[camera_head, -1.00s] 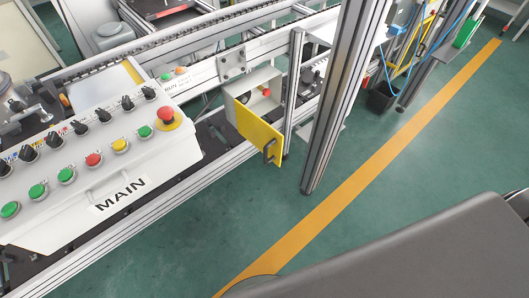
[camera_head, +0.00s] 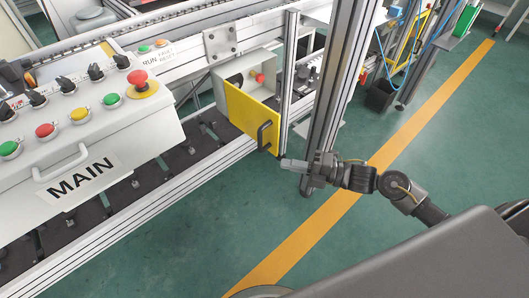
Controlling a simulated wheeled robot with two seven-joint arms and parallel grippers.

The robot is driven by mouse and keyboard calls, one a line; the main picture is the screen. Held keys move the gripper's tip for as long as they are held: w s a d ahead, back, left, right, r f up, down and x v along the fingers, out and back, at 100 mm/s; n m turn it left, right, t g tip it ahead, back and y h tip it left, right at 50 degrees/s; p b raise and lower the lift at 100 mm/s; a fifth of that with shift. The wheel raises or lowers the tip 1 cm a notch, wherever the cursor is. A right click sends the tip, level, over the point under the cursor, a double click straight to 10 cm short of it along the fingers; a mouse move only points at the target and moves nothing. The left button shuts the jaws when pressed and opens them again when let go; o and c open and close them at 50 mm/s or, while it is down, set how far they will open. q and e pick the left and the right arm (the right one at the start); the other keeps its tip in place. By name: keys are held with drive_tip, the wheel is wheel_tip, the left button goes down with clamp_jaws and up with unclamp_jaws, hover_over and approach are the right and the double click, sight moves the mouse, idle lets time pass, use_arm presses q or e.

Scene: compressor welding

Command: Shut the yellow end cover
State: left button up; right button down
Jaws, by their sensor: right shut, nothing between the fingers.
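The yellow end cover (camera_head: 250,115) is a hinged panel with a dark handle (camera_head: 264,135). It stands ajar at the front of a white box (camera_head: 233,74) on the machine frame. A red knob (camera_head: 260,78) shows inside the box, above the cover's top edge. My right gripper (camera_head: 284,163) reaches in from the right, with its fingers pointing left. It is shut and empty, just below and right of the handle, and seems apart from it. My left gripper is not in view.
A vertical aluminium post (camera_head: 334,80) stands right of the box, close to my right gripper. The white MAIN control panel (camera_head: 107,140) with buttons and knobs is at the left. Green floor (camera_head: 250,220) with a yellow line (camera_head: 310,225) lies open in front.

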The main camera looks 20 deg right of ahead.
sight(265, 148)
drive_tip(key=x, duration=1)
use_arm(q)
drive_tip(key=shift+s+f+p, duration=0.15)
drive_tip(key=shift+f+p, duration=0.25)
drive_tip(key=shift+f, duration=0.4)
use_arm(e)
drive_tip(key=shift+w+d, duration=0.65)
drive_tip(key=shift+d, duration=0.2)
drive_tip(key=shift+w+d, duration=0.65)
drive_tip(key=shift+d, duration=0.2)
drive_tip(key=shift+d, duration=0.15)
